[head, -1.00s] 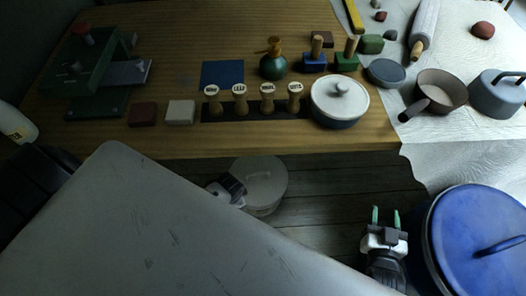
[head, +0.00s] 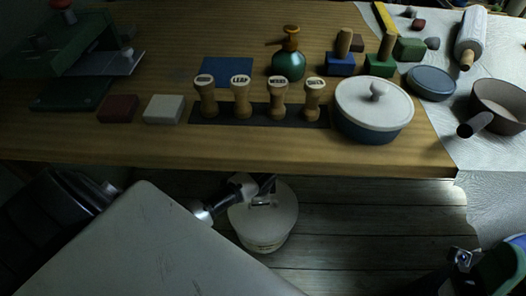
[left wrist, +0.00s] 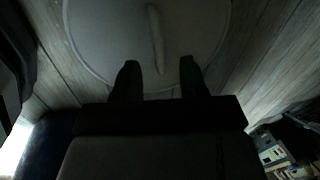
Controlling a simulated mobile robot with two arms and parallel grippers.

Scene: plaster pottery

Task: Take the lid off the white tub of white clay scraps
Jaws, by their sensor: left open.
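The white tub (head: 265,245) stands on the floor just in front of the table edge. Its round pale lid (head: 280,215) is on, so whatever is inside is hidden. My left gripper (head: 266,188) is over the lid, at its far part. In the left wrist view the lid (left wrist: 105,35) fills the top, with a raised bar handle (left wrist: 155,38). My left gripper's two fingers (left wrist: 159,76) are apart, one on each side of the handle's near end. I see no contact with the handle. My right gripper (head: 462,256) is at the lower right, its fingers unclear.
The wooden table (head: 150,150) overhangs behind the tub, holding several stamps (head: 241,98) and a lidded pot (head: 372,120). A blue barrel (head: 515,243) is partly in view at the right edge. Bare floor (head: 350,225) lies right of the tub.

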